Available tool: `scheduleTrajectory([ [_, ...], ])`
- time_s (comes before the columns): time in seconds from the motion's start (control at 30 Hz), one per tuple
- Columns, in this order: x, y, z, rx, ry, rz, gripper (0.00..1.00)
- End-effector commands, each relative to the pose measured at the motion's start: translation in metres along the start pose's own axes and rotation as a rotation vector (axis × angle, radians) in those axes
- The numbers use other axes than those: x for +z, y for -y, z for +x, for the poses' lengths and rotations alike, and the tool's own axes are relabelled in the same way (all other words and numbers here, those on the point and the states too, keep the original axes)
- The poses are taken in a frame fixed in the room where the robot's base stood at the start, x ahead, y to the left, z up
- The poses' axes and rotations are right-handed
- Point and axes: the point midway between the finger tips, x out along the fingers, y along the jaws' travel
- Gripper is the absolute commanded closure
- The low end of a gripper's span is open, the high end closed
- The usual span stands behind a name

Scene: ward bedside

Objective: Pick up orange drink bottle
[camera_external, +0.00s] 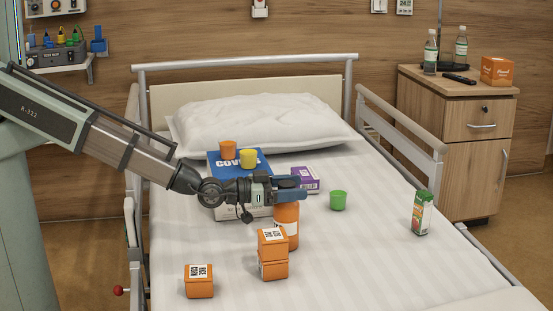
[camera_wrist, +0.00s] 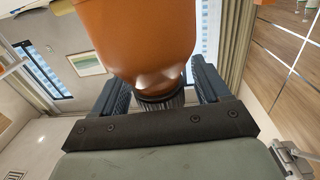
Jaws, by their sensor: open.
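The orange drink bottle (camera_external: 286,222) stands upright on the bed, with a pale label on its side. My gripper (camera_external: 291,189) is at the top of the bottle and hides its cap in the external view. In the wrist view the orange bottle (camera_wrist: 137,35) fills the upper middle, its dark ribbed cap close to the palm. The blue fingers of my gripper (camera_wrist: 160,85) are open, one on each side of the cap and neck. I cannot tell whether either finger touches the bottle.
Two stacked orange boxes (camera_external: 273,254) stand just in front of the bottle, another orange box (camera_external: 199,281) to the left. Behind are a blue-and-white box (camera_external: 226,168) bearing orange and yellow cups, and a purple box (camera_external: 306,180). A green cup (camera_external: 338,200) and a carton (camera_external: 422,213) are right.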

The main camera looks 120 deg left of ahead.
Motion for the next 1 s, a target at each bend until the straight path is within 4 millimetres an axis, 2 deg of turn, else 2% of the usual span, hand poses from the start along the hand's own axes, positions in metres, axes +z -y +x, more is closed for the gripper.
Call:
scheduleTrajectory([
  [0.07, 0.0006, -0.0001, 0.006, 0.0, 0.001, 0.0, 0.25],
  [0.3, 0.0002, 0.0001, 0.0054, 0.0, 0.001, 0.0, 0.27],
  [1.0, 0.0002, 0.0001, 0.0053, 0.0, 0.001, 0.0, 0.94],
])
